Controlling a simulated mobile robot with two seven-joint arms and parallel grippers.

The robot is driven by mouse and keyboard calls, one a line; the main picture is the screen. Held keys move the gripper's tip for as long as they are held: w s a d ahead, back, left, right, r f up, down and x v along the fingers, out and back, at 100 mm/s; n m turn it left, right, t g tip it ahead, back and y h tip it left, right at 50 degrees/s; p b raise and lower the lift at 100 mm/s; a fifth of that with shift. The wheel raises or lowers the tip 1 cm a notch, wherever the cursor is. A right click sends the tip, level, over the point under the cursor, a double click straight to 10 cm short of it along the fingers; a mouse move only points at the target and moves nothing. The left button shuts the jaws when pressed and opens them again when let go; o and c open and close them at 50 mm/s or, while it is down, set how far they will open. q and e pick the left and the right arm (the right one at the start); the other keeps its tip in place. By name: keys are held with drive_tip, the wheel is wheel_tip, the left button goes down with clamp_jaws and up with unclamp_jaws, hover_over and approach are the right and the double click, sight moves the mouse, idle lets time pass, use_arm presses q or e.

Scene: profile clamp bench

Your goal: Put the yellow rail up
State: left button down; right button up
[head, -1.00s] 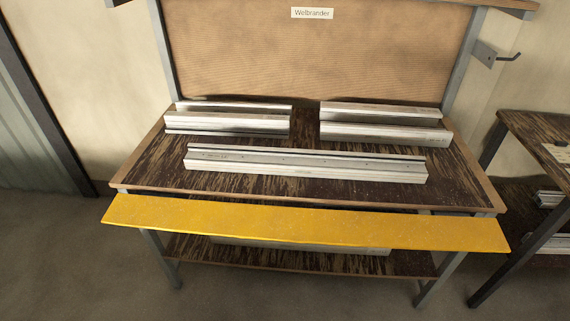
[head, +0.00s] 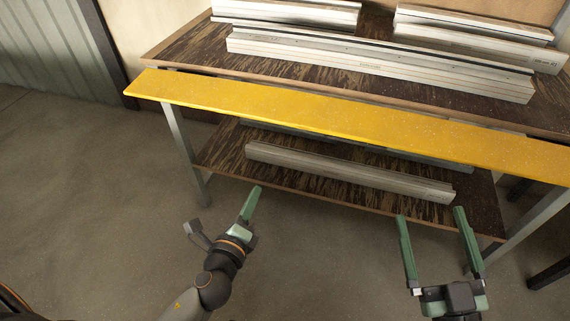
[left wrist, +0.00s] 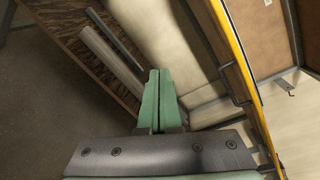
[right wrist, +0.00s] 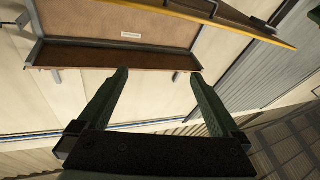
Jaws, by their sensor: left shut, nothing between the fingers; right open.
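The yellow rail (head: 350,125) is a long flat bar running along the bench's front edge in the head view, roughly level with the top. Its edge also shows in the left wrist view (left wrist: 243,65) and in the right wrist view (right wrist: 225,20). My left gripper (head: 254,190) is shut and empty, in front of the bench and below the rail in the picture. Its two green fingers meet in the left wrist view (left wrist: 153,72). My right gripper (head: 431,212) is open and empty, in front of the lower shelf's right part. Neither gripper touches the rail.
The bench top (head: 180,50) carries several silver profiles (head: 380,62). The lower shelf (head: 225,155) holds more profiles (head: 345,172) under the rail. Bench legs (head: 185,150) stand at both ends. The floor (head: 90,190) at the left is clear.

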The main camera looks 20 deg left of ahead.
use_arm(q)
drive_tip(key=w+d+r+m+t+b, duration=0.2)
drive_tip(key=w+r+m+t+b, duration=0.3)
drive_tip(key=w+r+m, duration=0.3)
drive_tip(key=shift+w+m+h+b, duration=0.35)
drive_tip(key=shift+w+m, duration=1.2)
drive_tip(key=shift+m, duration=0.55)
use_arm(e)
drive_tip(key=s+a+r+n+t+y, duration=0.1)
drive_tip(key=s+r+n+t+y, duration=0.1)
drive_tip(key=s+r+n+y, duration=0.3)
drive_tip(key=shift+s+r+t+y, duration=0.3)
drive_tip(key=shift+s+r+y, duration=0.5)
drive_tip(key=shift+r+y, duration=0.6)
use_arm(q)
drive_tip(key=p, duration=0.3)
drive_tip(key=shift+r, duration=0.3)
use_arm(e)
drive_tip(key=r, duration=0.3)
drive_tip(key=shift+d+n, duration=0.2)
drive_tip(key=shift+n, duration=0.1)
